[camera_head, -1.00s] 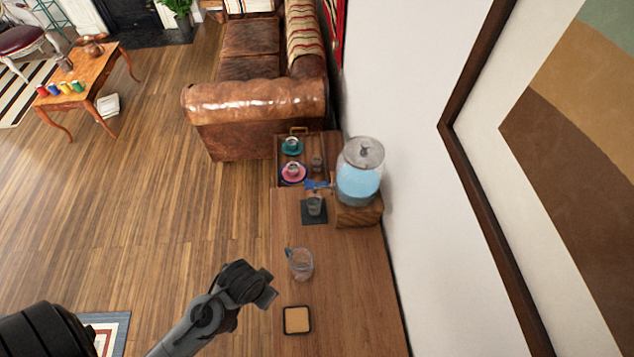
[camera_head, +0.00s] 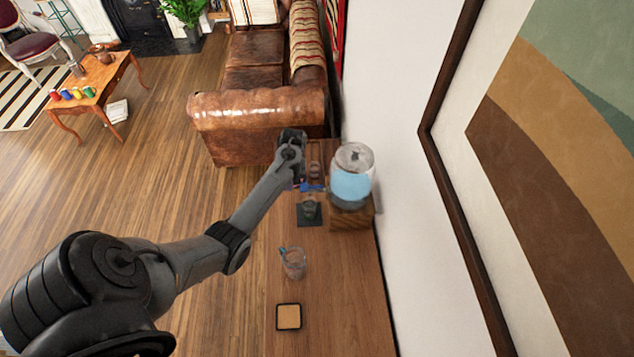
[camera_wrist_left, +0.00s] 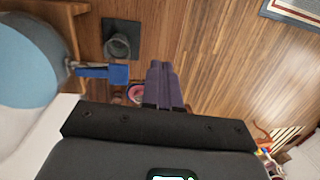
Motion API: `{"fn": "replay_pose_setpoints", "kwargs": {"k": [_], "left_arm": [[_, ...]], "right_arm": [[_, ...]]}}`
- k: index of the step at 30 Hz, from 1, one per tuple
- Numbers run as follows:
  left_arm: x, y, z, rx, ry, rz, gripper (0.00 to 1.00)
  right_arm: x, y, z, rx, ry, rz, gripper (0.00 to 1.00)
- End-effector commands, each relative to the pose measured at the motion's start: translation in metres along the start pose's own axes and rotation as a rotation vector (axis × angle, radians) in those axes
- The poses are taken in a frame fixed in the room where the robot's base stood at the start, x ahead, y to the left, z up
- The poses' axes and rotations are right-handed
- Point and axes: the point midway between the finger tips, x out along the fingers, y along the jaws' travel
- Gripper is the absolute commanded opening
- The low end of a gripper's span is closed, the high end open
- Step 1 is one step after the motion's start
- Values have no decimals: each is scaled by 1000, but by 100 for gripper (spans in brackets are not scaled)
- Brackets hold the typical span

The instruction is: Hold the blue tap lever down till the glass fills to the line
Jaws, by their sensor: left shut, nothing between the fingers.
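The glass dispenser (camera_head: 351,185) with blue water stands on a wooden block against the wall. Its blue tap lever (camera_head: 313,188) points left over the counter; it also shows in the left wrist view (camera_wrist_left: 105,73). The glass (camera_head: 310,206) stands upright on a dark square mat (camera_head: 301,221) beneath the tap and shows in the left wrist view (camera_wrist_left: 119,45). No fill or line is discernible in it. My left gripper (camera_wrist_left: 161,68) is shut and empty, beside the lever's free end with a small gap in the wrist view. My right gripper is out of view.
A glass pitcher (camera_head: 293,263) and a square coaster (camera_head: 289,316) sit nearer on the wooden counter. A tray with cups lies behind the tap, mostly hidden by my arm; a pink saucer (camera_wrist_left: 135,93) shows beside my fingers. The wall bounds the right.

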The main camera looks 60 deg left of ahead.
Motion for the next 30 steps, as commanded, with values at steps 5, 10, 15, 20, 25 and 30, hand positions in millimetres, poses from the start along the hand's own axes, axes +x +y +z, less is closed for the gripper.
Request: {"fn": "replay_pose_setpoints", "kwargs": {"k": [5,10,15,20,25,30], "left_arm": [[-60,24,-30,-23,58,93,0],[-86,36,-40,-24,86,130,0],[-91,40,-42,-23,92,138,0],[-91,40,-42,-22,92,138,0],[-89,40,-42,-22,92,137,0],[-78,41,-42,-22,90,137,0]], "right_arm": [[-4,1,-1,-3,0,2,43],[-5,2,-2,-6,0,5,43],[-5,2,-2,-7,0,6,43],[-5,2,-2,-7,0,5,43],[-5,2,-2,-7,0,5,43],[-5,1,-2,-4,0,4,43]]}}
